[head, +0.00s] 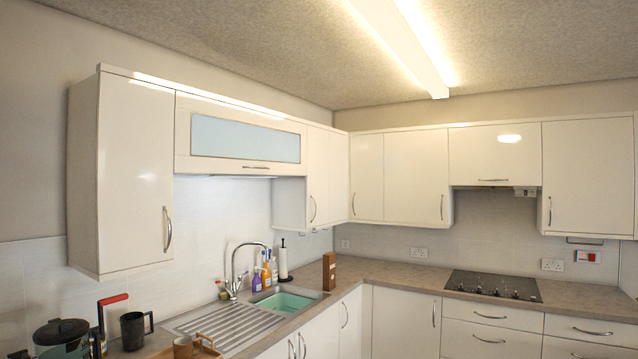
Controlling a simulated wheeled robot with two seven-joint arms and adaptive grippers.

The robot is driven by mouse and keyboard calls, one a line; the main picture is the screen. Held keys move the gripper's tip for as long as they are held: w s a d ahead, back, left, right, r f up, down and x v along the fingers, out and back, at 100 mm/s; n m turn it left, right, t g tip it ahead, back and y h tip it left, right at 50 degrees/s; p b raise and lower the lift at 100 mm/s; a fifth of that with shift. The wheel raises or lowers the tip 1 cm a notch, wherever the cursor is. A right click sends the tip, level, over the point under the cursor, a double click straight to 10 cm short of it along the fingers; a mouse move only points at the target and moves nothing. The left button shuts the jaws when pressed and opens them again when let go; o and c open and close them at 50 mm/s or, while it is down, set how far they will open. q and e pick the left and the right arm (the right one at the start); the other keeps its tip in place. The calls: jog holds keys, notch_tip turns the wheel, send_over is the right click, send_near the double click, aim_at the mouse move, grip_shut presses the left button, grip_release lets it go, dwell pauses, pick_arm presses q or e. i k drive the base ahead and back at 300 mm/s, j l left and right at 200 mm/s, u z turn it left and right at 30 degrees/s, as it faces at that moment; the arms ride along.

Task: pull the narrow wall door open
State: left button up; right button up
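Several white gloss wall doors are in the head view, all closed, and I cannot tell for sure which one is the narrow wall door. A tall door (136,178) is at the left, with a curved metal handle (168,229) near its right edge. A slim door (317,165) right of the glass-fronted flap has a handle (313,209) low on its left side. Another slim door (368,177) is by the corner on the back wall, with a handle (353,204) at its lower left. Neither of my grippers is in view.
A glass-fronted flap (245,138) hangs over the sink (284,302) and tap (240,265). Below the left door, a dark kettle (62,340), a dark mug (133,330) and a red-handled item (112,300) stand on the counter. The air before the wall doors is clear.

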aim_at(317, 178)
jog(key=i+l+z, duration=0.1)
jog(key=i+z, duration=0.25)
jog(key=i, duration=1.45)
jog(key=i+l, duration=0.15)
jog(key=i, duration=0.85)
